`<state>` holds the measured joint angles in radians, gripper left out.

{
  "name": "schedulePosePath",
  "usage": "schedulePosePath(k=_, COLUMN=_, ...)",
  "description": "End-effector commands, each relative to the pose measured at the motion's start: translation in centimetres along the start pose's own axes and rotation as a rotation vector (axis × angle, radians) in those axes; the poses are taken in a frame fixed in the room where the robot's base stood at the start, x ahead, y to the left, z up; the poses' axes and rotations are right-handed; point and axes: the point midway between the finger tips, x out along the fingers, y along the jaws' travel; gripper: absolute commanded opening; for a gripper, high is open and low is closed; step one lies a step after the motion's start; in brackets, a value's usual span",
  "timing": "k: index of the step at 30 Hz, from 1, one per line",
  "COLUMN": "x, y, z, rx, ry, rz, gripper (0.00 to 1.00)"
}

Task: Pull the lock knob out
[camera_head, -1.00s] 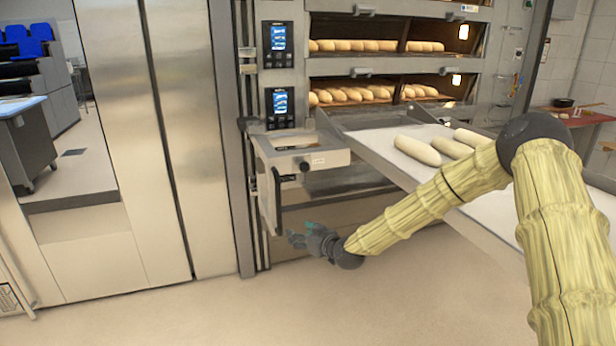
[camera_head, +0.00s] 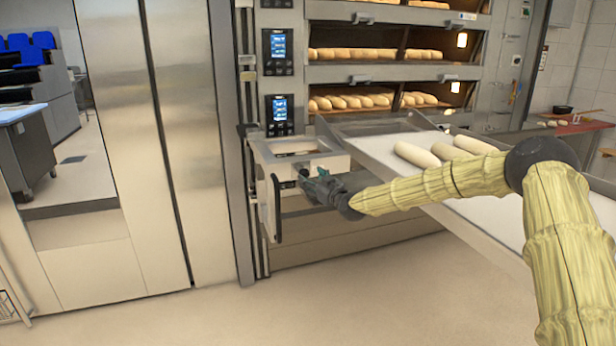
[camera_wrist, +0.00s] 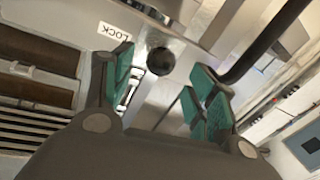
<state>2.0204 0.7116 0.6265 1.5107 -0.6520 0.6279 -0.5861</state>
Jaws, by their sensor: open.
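The lock knob (camera_wrist: 160,61) is a round black knob on a metal panel, next to a white label reading LOCK (camera_wrist: 114,31). In the wrist view it sits between and beyond the green pads of my open gripper (camera_wrist: 165,85). I see no contact between the pads and the knob. In the head view my gripper (camera_head: 312,179) is in front of the metal box (camera_head: 338,161) on the loader's left side, and hides the knob there.
A loader tray (camera_head: 375,150) with pale loaves extends to the right of the box. A dark upright handle (camera_head: 277,208) stands just left of my gripper. Deck ovens with bread (camera_head: 350,102) are behind. The floor in front is clear.

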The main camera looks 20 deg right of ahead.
Motion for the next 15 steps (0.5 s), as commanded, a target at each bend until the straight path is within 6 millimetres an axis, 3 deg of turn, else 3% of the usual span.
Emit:
schedulePosePath(k=6, x=2.6, y=0.0, z=0.0, rx=-0.001, ry=0.000, rz=0.000, gripper=0.57)
schedulePosePath(k=15, x=3.8, y=0.0, z=0.0, rx=0.001, ry=0.000, rz=0.000, gripper=0.57)
